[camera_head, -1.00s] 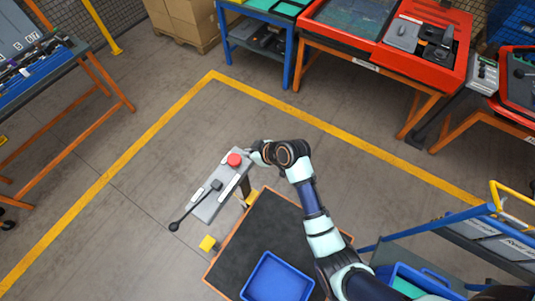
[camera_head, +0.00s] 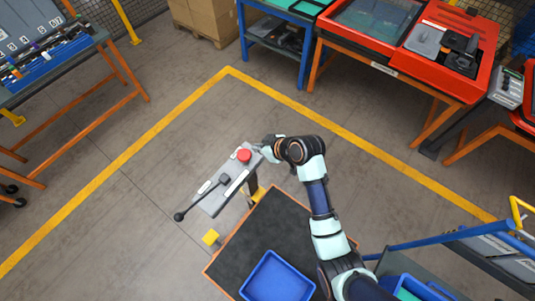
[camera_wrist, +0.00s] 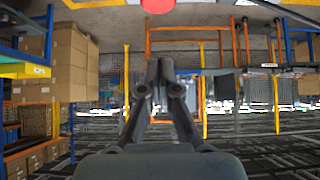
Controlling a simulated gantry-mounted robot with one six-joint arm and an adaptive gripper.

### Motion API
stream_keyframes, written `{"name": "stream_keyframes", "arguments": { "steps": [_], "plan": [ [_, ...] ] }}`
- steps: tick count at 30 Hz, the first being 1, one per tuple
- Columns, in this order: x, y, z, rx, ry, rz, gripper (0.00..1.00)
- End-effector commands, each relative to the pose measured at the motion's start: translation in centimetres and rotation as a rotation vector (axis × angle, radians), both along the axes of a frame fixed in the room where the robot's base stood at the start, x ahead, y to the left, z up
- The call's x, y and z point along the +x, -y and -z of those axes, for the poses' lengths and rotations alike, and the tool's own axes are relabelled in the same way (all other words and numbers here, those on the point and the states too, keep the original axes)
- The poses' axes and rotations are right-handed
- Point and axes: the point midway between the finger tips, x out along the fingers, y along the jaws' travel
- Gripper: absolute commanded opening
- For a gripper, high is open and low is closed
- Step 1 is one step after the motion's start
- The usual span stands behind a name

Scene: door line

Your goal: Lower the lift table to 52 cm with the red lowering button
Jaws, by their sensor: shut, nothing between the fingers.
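The grey control panel (camera_head: 213,196) stands on a post at the corner of the lift table, with the round red lowering button (camera_head: 244,155) at its upper end and a black-knobbed lever (camera_head: 200,199) lower down. The lift table (camera_head: 237,255) has a dark top with an orange edge. My gripper (camera_head: 264,148) is right beside the red button. In the wrist view my gripper (camera_wrist: 160,66) has its fingers together and empty. The red button (camera_wrist: 158,4) is cut off at the top there. I cannot tell whether the fingertips touch it. No height reading is legible.
A blue bin (camera_head: 277,279) stands on the lift table. A blue-railed cart (camera_head: 455,225) is at the right. Orange and blue workbenches stand beyond the yellow floor line (camera_head: 150,137). The floor left of the panel is clear.

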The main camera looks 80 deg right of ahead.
Motion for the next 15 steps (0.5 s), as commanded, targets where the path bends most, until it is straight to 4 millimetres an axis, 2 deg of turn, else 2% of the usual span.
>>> {"name": "stream_keyframes", "arguments": {
  "steps": [4, 8, 15],
  "plan": [
    [0.2, 0.1, 0.2, 0.001, -0.001, -0.001, 0.0],
    [1.3, 0.5, 1.4, 0.002, -0.001, -0.001, 0.0],
    [4.6, 2.0, 5.1, 0.003, -0.002, -0.003, 0.0]
  ]
}}
